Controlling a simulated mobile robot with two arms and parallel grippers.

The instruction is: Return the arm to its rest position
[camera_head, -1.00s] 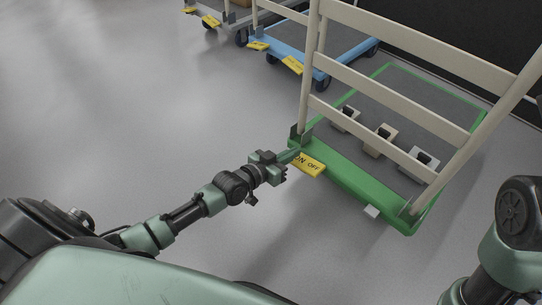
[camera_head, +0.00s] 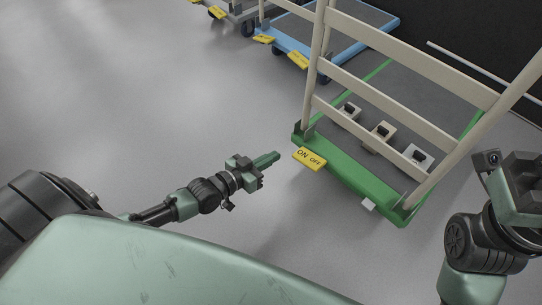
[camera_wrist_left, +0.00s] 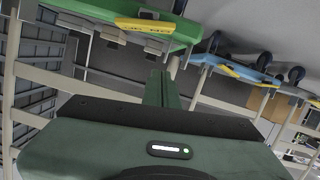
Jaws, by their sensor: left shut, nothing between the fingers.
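My left arm comes in from the left in the head view. Its green gripper (camera_head: 275,157) is shut and empty. It is held in the air, just left of the yellow ON/OFF pedal (camera_head: 309,158) on the green cart (camera_head: 350,180), with a visible gap between them. In the left wrist view the closed fingers (camera_wrist_left: 161,88) point toward the green cart (camera_wrist_left: 120,18) and its yellow pedal (camera_wrist_left: 145,25). My right arm shows at the right edge of the head view; its fingers are not visible.
The green cart has a beige rail frame (camera_head: 400,95) and carries several small blocks with dark tops (camera_head: 381,131). A blue cart (camera_head: 365,38) and a grey cart (camera_head: 235,12) stand behind, with yellow pedals. The floor (camera_head: 120,110) on the left is clear.

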